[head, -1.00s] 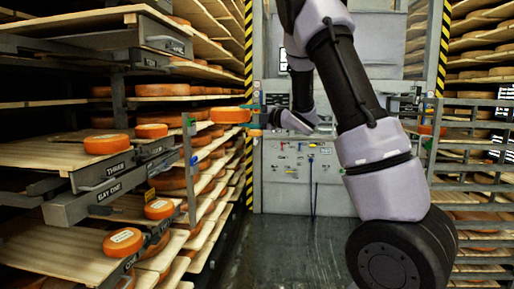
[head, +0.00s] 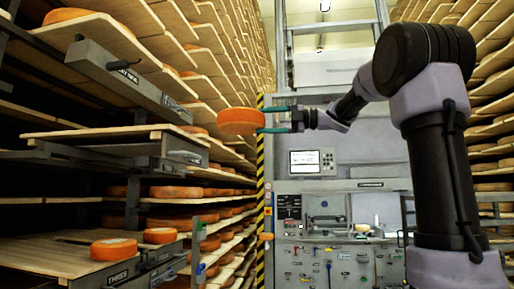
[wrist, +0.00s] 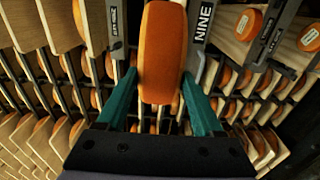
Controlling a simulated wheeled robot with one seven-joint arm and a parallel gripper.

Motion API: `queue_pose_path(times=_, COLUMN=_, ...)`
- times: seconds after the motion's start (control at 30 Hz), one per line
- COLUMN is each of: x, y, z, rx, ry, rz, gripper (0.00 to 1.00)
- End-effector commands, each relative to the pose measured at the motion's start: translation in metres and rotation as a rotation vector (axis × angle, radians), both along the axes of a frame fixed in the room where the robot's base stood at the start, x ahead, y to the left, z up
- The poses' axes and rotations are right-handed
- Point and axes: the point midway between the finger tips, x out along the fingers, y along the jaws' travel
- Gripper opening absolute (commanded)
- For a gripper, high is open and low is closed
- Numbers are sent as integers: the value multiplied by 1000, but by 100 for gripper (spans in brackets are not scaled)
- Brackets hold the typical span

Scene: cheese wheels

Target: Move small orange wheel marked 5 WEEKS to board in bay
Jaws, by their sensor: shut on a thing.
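My gripper (head: 272,120) is shut on an orange cheese wheel (head: 241,121), held in the air to the right of the left-hand racks. The wheel also shows between the green fingers in the wrist view (wrist: 162,50). No 5 WEEKS marking is visible on it from these sides. A bare wooden board (head: 100,133) sticks out of the left rack, left of the wheel and at about its height in the picture. Which board the task means cannot be told from the labels in view.
A higher board at upper left holds another wheel (head: 85,16). Metal brackets (head: 130,75) edge these boards. A grey cabinet (head: 370,185) stands behind, with a striped post (head: 261,190).

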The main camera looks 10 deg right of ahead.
Motion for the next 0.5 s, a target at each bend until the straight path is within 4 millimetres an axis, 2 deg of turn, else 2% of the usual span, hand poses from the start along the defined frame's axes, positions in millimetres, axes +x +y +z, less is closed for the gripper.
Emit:
queue_pose_path(times=0.03, x=-7, y=-3, z=9, rx=3, ry=-5, rz=-8, gripper=0)
queue_pose_path(times=0.13, x=-13, y=-8, z=16, rx=4, ry=-3, rz=-21, gripper=0)
queue_pose_path(times=0.33, x=-15, y=-5, z=19, rx=4, ry=-1, rz=-26, gripper=0)
queue_pose_path(times=0.5, x=-10, y=6, z=19, rx=5, ry=-1, rz=-25, gripper=0)
